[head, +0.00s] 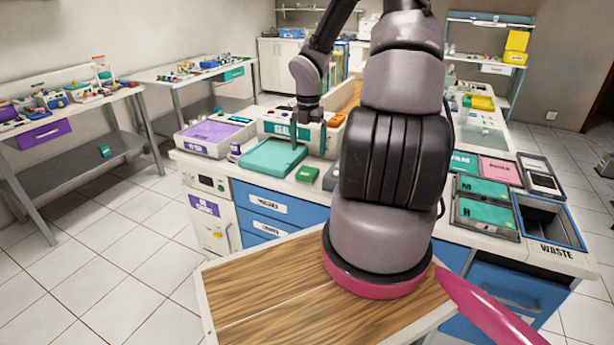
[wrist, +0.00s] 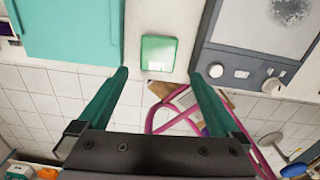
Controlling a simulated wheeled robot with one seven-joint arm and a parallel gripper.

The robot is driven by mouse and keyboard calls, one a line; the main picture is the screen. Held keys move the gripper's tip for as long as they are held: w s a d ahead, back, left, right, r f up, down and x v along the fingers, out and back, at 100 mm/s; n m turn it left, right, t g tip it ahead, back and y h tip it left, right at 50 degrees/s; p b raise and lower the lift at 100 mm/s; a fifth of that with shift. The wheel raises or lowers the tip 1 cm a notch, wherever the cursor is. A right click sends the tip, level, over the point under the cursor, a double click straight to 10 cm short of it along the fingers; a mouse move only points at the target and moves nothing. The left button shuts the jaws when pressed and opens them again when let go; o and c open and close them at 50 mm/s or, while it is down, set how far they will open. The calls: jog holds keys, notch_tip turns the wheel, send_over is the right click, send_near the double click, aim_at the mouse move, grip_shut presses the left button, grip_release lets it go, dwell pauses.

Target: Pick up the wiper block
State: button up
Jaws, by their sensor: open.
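A small green block (head: 307,173), which I take to be the wiper block, lies on the white counter near its front edge, just right of the teal mat. In the wrist view the green block (wrist: 158,53) appears ahead of the fingertips, centred between them and apart from them. My gripper (wrist: 158,75) is open with nothing between its teal fingers. In the head view my gripper (head: 309,128) points down above the counter, behind the block. My arm hides part of the counter to the right.
The teal mat (head: 272,160) lies left of the block, and a grey device (wrist: 255,45) stands close on its right. A purple tray (head: 212,133) is at the counter's left end. A waste bin (head: 550,225) and green-lidded boxes (head: 484,213) are on the right.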

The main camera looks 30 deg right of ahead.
aim_at(308, 171)
notch_tip(308, 171, down, 4)
jog(key=shift+s+r, duration=0.1)
jog(key=shift+r, duration=0.1)
jog(key=shift+w+f, duration=0.15)
jog(key=shift+f, duration=1.2)
jog(key=shift+w+f, duration=0.1)
jog(key=shift+f, duration=1.25)
jog(key=c, duration=1.3)
jog(key=shift+o, duration=0.2)
notch_tip(308, 171, up, 10)
